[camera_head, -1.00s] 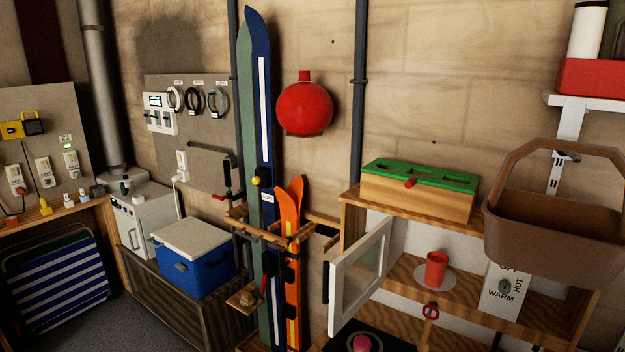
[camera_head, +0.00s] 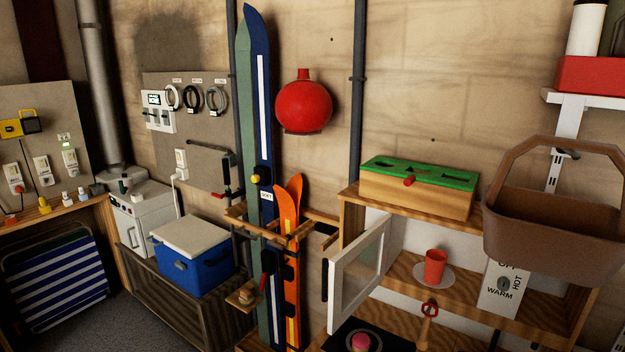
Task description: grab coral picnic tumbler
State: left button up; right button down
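The coral tumbler (camera_head: 435,267) stands upright on a pale round disc (camera_head: 423,281) on the wooden shelf, behind the open white-framed door (camera_head: 358,262). The door is tilted out to the left of the tumbler, so the tumbler shows clear from the front. Neither of my grippers is in view.
A brown basket (camera_head: 560,235) hangs at the right, in front of the shelf's right part and a WARM/HOT panel (camera_head: 498,290). A wooden box with a green top (camera_head: 418,187) sits above. A wooden-handled tool (camera_head: 427,325) stands below the tumbler. Skis (camera_head: 262,150) lean left.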

aim_at(436, 260)
jog(key=i+j+z, duration=0.4)
jog(key=i+z, duration=0.15)
jog(key=i+j+z, duration=0.5)
jog(key=j+z, duration=0.3)
jog(key=j, duration=0.15)
jog(key=i+j+z, duration=0.25)
jog(key=j, duration=0.15)
jog(key=j+z, duration=0.25)
jog(key=j, duration=0.15)
jog(key=j+z, duration=0.3)
jog(key=j, duration=0.15)
jog(key=i, duration=0.05)
